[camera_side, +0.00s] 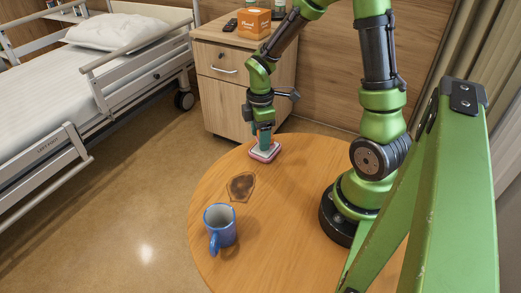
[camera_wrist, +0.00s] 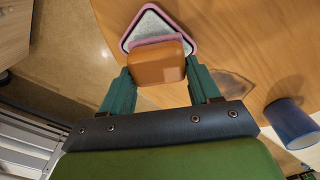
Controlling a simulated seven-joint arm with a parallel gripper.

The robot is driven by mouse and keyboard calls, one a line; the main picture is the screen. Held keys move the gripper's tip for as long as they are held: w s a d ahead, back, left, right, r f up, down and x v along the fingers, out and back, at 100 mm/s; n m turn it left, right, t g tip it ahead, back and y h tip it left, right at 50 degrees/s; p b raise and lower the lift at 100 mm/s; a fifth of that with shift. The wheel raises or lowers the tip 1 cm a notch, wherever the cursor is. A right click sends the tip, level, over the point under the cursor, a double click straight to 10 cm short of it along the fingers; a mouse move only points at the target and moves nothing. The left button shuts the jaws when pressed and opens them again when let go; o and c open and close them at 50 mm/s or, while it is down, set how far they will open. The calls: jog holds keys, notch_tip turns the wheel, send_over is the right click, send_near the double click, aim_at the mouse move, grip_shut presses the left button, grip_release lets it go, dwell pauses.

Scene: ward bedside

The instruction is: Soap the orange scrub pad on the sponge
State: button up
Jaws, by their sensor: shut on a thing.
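My gripper (camera_side: 264,143) points down at the far edge of the round table in the side view. In the wrist view its two teal fingers (camera_wrist: 158,68) are shut on the orange scrub pad (camera_wrist: 158,63). The pad is mostly hidden in the side view. Just below it is a pink-edged, three-cornered piece with a pale top and dark inner border (camera_side: 265,155), which I take as the sponge; it also shows in the wrist view (camera_wrist: 152,20). A mauve strip shows along the pad's far edge. I cannot tell whether pad and sponge touch.
A blue mug (camera_side: 220,228) stands near the front left of the wooden table (camera_side: 290,235). A dark brown stain-like patch (camera_side: 241,186) lies between mug and sponge. A bedside cabinet (camera_side: 235,75) with an orange box (camera_side: 254,23) stands behind. A bed (camera_side: 70,80) is at left.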

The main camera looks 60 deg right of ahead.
jog(key=shift+r, duration=2.85)
